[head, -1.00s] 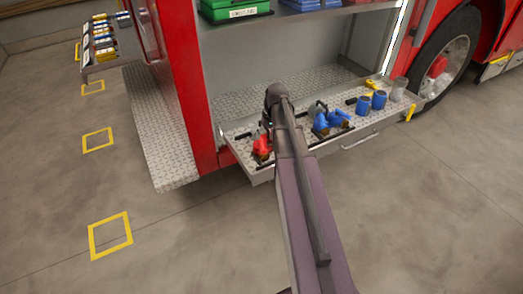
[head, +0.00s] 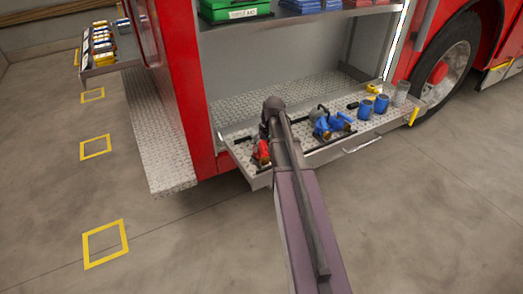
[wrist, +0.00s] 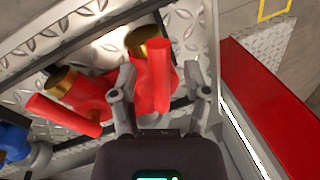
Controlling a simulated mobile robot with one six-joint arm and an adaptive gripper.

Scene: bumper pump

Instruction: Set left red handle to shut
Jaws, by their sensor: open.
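A red valve fitting with brass collars sits on the pulled-out tray; in the head view its red part (head: 261,152) shows just left of my arm. In the wrist view it has two red handles: one (wrist: 62,113) angled at the left of that picture, the other (wrist: 158,72) upright in the picture. My gripper (wrist: 162,92) is open, with its two fingers on either side of the upright handle. The fingers look apart from it; whether one touches cannot be told.
The red truck body (head: 180,75) stands left of the tray and shows as a red panel (wrist: 268,115) close right of my gripper. The floor in front is clear.

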